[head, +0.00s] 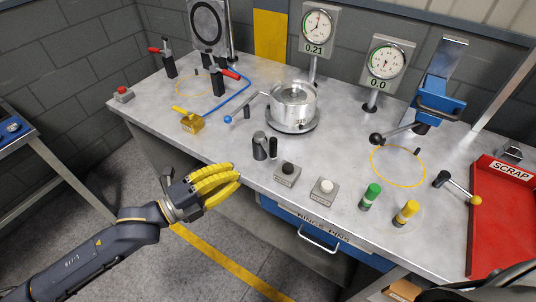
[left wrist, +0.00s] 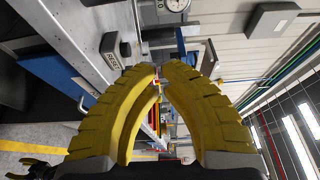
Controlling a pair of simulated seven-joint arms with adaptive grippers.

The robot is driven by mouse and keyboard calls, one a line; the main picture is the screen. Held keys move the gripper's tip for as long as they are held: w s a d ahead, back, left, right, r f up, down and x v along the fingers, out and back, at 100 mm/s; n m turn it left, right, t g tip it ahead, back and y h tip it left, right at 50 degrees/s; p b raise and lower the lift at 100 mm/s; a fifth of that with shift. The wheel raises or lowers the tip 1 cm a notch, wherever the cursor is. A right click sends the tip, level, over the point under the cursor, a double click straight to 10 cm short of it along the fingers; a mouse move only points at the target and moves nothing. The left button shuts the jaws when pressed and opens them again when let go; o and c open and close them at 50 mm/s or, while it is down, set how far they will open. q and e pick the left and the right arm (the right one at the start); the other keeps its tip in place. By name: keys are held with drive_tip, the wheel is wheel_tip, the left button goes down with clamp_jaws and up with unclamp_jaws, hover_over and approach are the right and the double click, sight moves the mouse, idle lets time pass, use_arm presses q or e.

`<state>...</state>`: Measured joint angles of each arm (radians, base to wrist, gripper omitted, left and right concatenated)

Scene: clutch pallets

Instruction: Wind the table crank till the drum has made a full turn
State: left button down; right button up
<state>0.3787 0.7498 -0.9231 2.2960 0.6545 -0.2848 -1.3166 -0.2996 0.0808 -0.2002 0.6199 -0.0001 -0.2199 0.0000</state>
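The silver drum (head: 295,104) stands on a dark round base at the middle of the table in the head view. A dark crank-like piece (head: 260,146) with an upright grip beside it stands in front of the drum near the table edge; I take it for the table crank. A lever with a blue knob (head: 228,119) lies left of the drum. My left gripper (head: 238,175), with yellow fingers, is just off the front edge, left of and below the crank, touching nothing visible. Its curved fingers show in the left wrist view (left wrist: 160,66) with nothing held; their opening is unclear.
Black (head: 287,173) and white (head: 325,191) button boxes stand along the front edge, right of the crank. Green (head: 370,195) and yellow (head: 406,212) cylinders and a red scrap tray (head: 499,225) are further right. A brass block (head: 193,122) is at left. Floor lies below my gripper.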

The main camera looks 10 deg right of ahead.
use_arm(q)
drive_tip(key=x, duration=1)
drive_tip(key=shift+w+d, duration=0.25)
drive_tip(key=shift+d, duration=0.1)
